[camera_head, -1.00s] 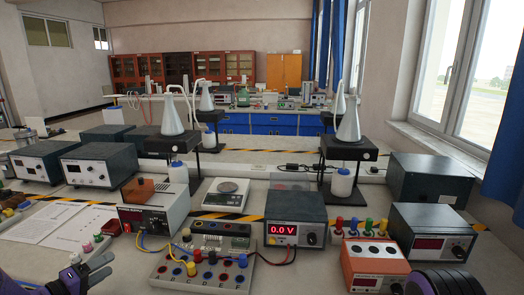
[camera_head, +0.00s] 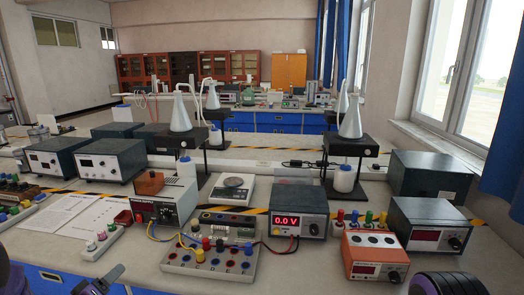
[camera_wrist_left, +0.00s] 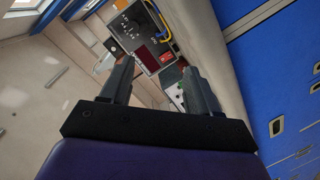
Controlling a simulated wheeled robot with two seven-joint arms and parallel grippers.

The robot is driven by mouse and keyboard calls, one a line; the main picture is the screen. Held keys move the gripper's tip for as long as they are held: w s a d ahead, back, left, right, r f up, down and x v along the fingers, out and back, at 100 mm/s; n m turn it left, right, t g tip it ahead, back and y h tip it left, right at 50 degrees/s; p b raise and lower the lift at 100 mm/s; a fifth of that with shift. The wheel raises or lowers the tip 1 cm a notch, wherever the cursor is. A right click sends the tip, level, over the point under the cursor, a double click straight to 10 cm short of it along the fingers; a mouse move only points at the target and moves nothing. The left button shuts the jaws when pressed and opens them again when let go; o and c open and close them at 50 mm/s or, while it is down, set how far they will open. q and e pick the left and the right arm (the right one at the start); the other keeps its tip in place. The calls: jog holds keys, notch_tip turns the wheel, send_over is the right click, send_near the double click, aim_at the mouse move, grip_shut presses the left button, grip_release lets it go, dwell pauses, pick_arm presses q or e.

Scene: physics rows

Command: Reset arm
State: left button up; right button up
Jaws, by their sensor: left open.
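My left gripper (camera_head: 98,282) shows at the bottom left edge of the head view, in front of the bench's front edge. In the left wrist view its two dark fingers (camera_wrist_left: 157,78) stand apart with nothing held between them. Beyond them are a meter box (camera_wrist_left: 148,52) with a dark display and a small red block (camera_wrist_left: 167,56), with open space between these and the fingers. My right gripper is not in view; a dark ridged part at the bottom right of the head view may be of my right arm.
The bench (camera_head: 130,262) carries a circuit board (camera_head: 210,262), a 0.0 V meter (camera_head: 299,214), an orange meter (camera_head: 375,255), a scale (camera_head: 233,188), and flasks on stands, one at the right (camera_head: 350,118). Blue drawers (camera_head: 45,276) front it. Papers (camera_head: 62,212) lie at the left.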

pick_arm(q)
jog(key=s+d+f+g+y, duration=0.5)
jog(key=s+d+f, duration=0.4)
jog(key=s+f, duration=0.5)
jog(key=s+d+f+g, duration=0.1)
jog(key=s+d+g, duration=0.1)
jog(key=s, duration=0.5)
jog(key=s+d+f+m+g, duration=0.1)
jog(key=s+d+f+g, duration=0.1)
jog(key=s, duration=0.6)
jog(key=s+d+f+g, duration=0.2)
jog(key=s+d+g, duration=0.1)
jog(key=s, duration=0.4)
jog(key=shift+s+d+f+g, duration=0.15)
jog(key=shift+d+f+g, duration=0.05)
jog(key=shift+d+g, duration=0.25)
